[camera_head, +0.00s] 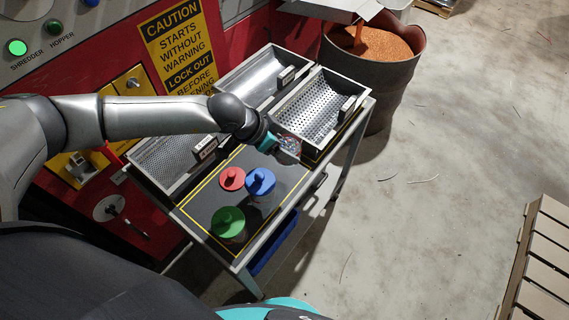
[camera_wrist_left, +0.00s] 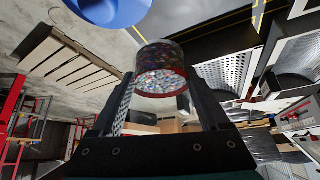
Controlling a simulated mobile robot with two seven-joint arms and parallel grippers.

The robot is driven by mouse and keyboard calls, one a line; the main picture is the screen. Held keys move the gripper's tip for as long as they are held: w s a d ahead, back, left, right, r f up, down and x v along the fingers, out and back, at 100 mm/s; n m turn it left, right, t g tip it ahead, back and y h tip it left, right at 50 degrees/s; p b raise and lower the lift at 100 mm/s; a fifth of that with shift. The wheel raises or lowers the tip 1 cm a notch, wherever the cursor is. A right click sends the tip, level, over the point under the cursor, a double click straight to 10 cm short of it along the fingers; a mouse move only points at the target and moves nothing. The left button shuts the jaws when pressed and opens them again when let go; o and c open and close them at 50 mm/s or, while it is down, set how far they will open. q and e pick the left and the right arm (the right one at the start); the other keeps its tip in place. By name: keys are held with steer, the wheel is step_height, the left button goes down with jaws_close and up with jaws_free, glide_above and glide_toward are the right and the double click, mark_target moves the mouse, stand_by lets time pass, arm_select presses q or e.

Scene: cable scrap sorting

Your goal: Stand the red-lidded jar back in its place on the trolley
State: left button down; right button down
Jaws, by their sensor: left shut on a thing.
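My left gripper (camera_head: 279,143) is shut on a clear jar (camera_head: 289,149) with multi-coloured bits in it, held at the trolley's right side by the perforated tray. In the left wrist view the jar (camera_wrist_left: 161,70) sits between the fingers (camera_wrist_left: 160,100), with a dark reddish ring at its near end. No lid shows clearly on it. A red lid with a knob (camera_head: 232,178) is on the dark mat of the trolley (camera_head: 199,211); it looks low and flat, with no jar body visible under it. My right gripper is not in view.
A blue-lidded jar (camera_head: 260,182) stands close right of the red lid, and a green-lidded jar (camera_head: 229,222) stands nearer the front. Metal trays (camera_head: 320,108) line the trolley's back and right. A drum of orange granules (camera_head: 385,75) stands behind. Floor to the right is clear up to a pallet (camera_head: 545,250).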

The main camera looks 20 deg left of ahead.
arm_select(q)
step_height(320, 180, down, 8)
steer(key=shift+w+b, duration=0.1)
steer(key=shift+b, duration=0.35)
steer(key=shift+f, duration=0.2)
jaws_free()
